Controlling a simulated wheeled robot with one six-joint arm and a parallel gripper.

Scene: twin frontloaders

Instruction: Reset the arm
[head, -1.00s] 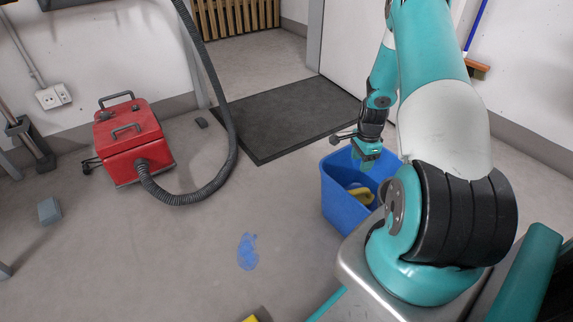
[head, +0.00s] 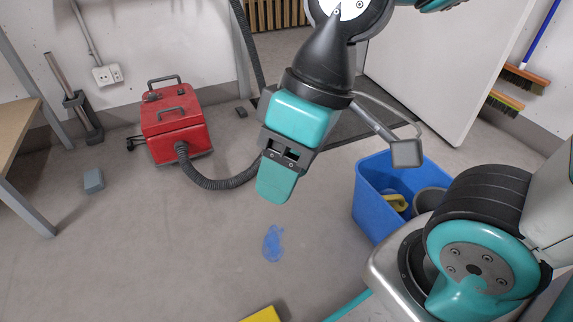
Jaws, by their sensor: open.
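My gripper (head: 274,182) hangs in the upper middle of the head view, pointing down, with teal fingers seen nearly edge-on. It is open, and I see nothing held in it. It is apart from the floor and left of the blue bin. My arm's black and teal wrist is above it, and the arm's lower joint is at the lower right.
A blue bin (head: 364,205) holding a yellow item (head: 396,202) stands beside my base. A red vacuum (head: 176,130) with a black hose is at left. A blue spill (head: 273,243) and a yellow object (head: 262,315) are on the floor. Brooms (head: 524,80) hang at right.

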